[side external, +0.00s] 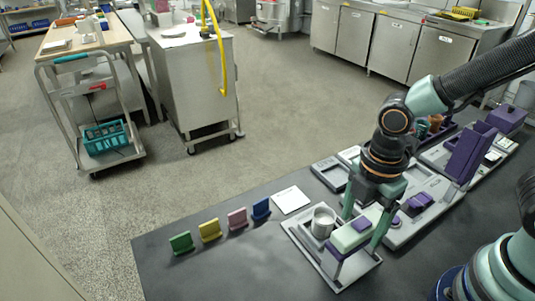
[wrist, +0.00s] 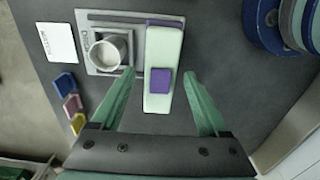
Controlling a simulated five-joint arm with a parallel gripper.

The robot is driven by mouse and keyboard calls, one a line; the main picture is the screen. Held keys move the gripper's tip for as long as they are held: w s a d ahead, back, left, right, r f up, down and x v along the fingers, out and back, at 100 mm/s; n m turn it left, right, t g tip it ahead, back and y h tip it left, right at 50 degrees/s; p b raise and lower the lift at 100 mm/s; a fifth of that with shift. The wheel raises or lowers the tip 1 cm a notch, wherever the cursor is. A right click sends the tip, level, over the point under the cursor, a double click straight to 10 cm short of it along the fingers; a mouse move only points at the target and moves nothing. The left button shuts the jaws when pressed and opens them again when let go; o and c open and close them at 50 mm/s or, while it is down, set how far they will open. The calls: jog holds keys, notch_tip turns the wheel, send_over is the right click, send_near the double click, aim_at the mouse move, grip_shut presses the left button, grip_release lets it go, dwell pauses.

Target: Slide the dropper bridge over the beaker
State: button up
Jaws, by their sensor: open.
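The dropper bridge (side external: 347,239) is a pale green bar with a small purple block on top, on a grey base plate (side external: 308,252). The bridge also shows in the wrist view (wrist: 164,48), running lengthwise away from my gripper. The beaker (side external: 323,221) is a grey cup with white contents, standing on the same plate. In the wrist view the beaker (wrist: 108,52) is left of the bridge, with the bridge beside it, not over it. My gripper (side external: 362,226) is open, its fingers (wrist: 158,76) on either side of the bridge with gaps visible. Contact is not clear.
Green, yellow, pink and blue upright tabs (side external: 237,219) stand in a row left of the plate. A white card (side external: 291,200) lies behind it. Grey trays with purple parts (side external: 417,203) stand close on the right. The dark table's front left is clear.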

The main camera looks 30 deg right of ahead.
grip_shut()
jog(key=shift+r, duration=0.1)
dwell(1.2)
